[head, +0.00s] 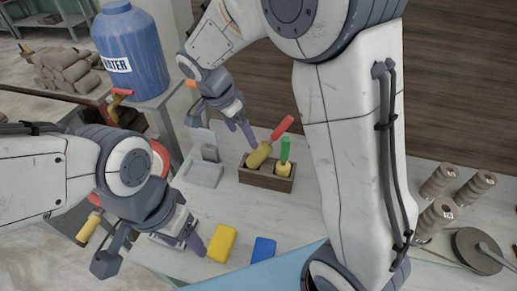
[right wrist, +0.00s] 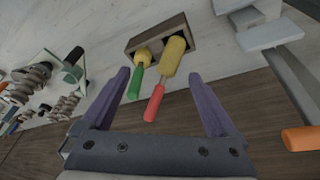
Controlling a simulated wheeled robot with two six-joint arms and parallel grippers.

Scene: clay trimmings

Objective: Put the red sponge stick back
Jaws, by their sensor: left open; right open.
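The red sponge stick, with a red handle (head: 283,127) and a yellow sponge head (head: 260,155), stands tilted at the left part of a wooden holder (head: 268,182), handle up to the right. The green-handled stick (head: 284,152) stands nearly upright in the right part. My right gripper (head: 246,136) is open, just left of the red stick. In the right wrist view, the red handle (right wrist: 154,103) shows between its spread fingers (right wrist: 158,76), apart from both. How deep the sponge sits is unclear. My left gripper (head: 190,243) is open and low at the left.
A yellow block (head: 222,243) and a blue block (head: 263,249) lie on the table right of my left gripper. A grey stand (head: 203,174) is left of the holder. Several ribbed clay pieces (head: 437,217) stand at the right. A blue canister (head: 131,45) stands back left.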

